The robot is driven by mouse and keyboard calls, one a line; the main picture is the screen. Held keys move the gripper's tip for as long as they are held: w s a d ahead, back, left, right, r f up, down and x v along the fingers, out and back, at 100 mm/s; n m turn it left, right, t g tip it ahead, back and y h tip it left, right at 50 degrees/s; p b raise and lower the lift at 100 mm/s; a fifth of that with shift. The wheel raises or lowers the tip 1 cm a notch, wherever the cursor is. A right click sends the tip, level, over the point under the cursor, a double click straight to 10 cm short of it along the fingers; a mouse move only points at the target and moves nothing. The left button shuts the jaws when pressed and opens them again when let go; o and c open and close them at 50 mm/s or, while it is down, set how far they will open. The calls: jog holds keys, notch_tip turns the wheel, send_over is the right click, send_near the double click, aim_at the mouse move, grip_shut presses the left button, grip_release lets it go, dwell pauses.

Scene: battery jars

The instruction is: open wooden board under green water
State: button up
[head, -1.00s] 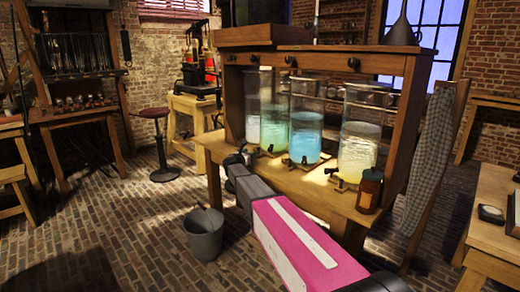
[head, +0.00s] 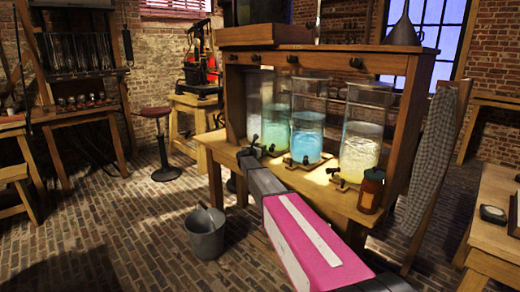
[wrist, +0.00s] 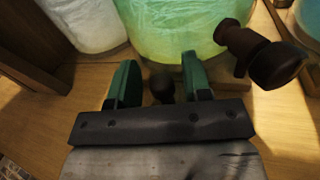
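The jar of green water (head: 276,128) stands second from the left in the row, and it fills the top middle of the wrist view (wrist: 178,35). Part of its wooden board (wrist: 238,82) shows beneath it. A dark brown tap (wrist: 262,55) sticks out on the right. My gripper (wrist: 159,78) is open, with its two green fingers close to the jar's base. A dark round knob (wrist: 162,86) sits between the fingers, with gaps on both sides. What the knob is fixed to is hidden. In the head view my gripper (head: 247,153) is small and partly hidden.
Jars of white (wrist: 88,20), blue (head: 307,137) and yellowish liquid (head: 359,145) stand in the same row on the wooden bench (head: 325,190). A brown bottle (head: 370,191) stands at its right end. A grey bucket (head: 206,233) is on the brick floor.

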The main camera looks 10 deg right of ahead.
grip_shut()
jog(key=s+a, duration=0.7)
jog(key=a, duration=0.3)
jog(key=s+a, duration=0.8)
jog(key=a, duration=0.2)
jog(key=shift+a, duration=0.2)
jog(key=shift+o, duration=1.2)
grip_release()
jog(key=v, duration=1)
jog(key=shift+s+a, duration=0.25)
